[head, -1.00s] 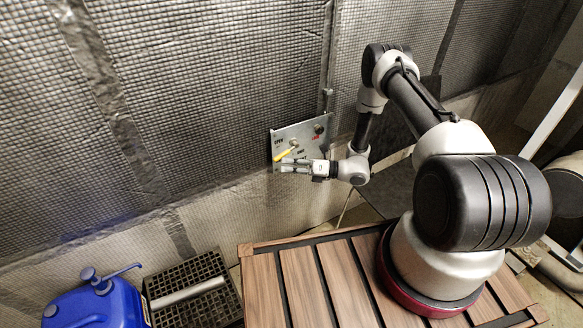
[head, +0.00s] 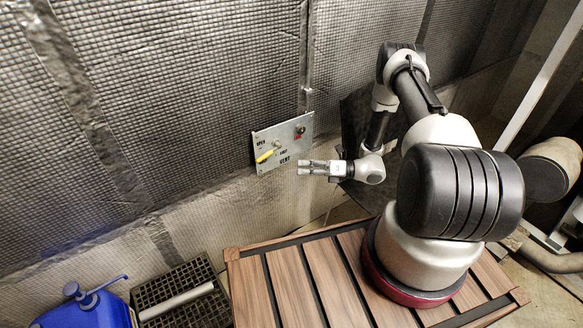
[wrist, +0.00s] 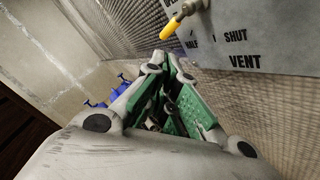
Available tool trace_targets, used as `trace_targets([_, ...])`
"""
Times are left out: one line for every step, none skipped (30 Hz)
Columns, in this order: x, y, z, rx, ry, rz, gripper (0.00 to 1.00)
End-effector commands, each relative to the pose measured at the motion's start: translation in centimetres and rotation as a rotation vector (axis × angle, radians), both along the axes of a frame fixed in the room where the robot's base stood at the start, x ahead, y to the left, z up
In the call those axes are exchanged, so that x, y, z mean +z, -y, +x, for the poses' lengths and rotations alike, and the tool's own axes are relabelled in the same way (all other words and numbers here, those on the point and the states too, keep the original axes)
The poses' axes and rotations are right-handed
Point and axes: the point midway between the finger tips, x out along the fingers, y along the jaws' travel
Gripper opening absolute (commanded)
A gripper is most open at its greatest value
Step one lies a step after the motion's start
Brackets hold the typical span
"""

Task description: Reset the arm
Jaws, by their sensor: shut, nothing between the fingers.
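My gripper (head: 304,167) is shut and empty in the head view, to the right of and below the yellow lever, apart from the panel. In the wrist view its green-padded fingers (wrist: 165,80) come together at the tips. The grey panel (head: 285,140) is mounted on the quilted wall and carries the words OPEN, HALF, SHUT and VENT. Its yellow-handled lever (head: 265,156) points down and left, and it also shows in the wrist view (wrist: 172,27).
A blue jug (head: 85,312) with a pump and a black crate (head: 160,297) holding a pale tube stand at lower left. A slatted wooden platform (head: 292,285) lies under my arm. A dark panel (head: 355,125) stands behind the arm. Open space lies left of my gripper.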

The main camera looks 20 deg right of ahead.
Motion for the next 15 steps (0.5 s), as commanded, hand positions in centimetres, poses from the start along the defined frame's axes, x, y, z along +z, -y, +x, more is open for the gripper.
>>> trace_targets([-0.01, 0.34, -0.1, -0.001, 0.0, 0.001, 0.0])
trace_targets([-0.01, 0.47, -0.16, 0.0, 0.0, 0.0, 0.0])
trace_targets([-0.02, 0.58, -0.2, 0.0, 0.0, 0.0, 0.0])
trace_targets([-0.01, 0.61, -0.21, 0.0, 0.0, 0.0, 0.0])
trace_targets([-0.01, 0.63, -0.22, 0.0, 0.0, 0.0, 0.0])
trace_targets([-0.02, 0.64, -0.23, 0.0, 0.0, 0.0, 0.0])
trace_targets([-0.01, 0.63, -0.23, 0.0, 0.0, 0.0, 0.0])
trace_targets([-0.01, 0.63, -0.23, 0.0, 0.0, 0.0, 0.0])
trace_targets([-0.01, 0.62, -0.23, 0.0, 0.0, 0.0, 0.0])
trace_targets([-0.01, 0.62, -0.23, 0.0, 0.0, 0.0, 0.0])
trace_targets([-0.01, 0.61, -0.23, 0.0, 0.0, 0.0, 0.0])
trace_targets([-0.01, 0.61, -0.23, 0.0, 0.0, 0.0, 0.0])
trace_targets([-0.01, 0.61, -0.23, 0.0, 0.0, 0.0, 0.0])
trace_targets([-0.01, 0.6, -0.22, 0.0, 0.0, 0.0, 0.0])
trace_targets([-0.01, 0.6, -0.22, 0.0, 0.0, 0.0, 0.0])
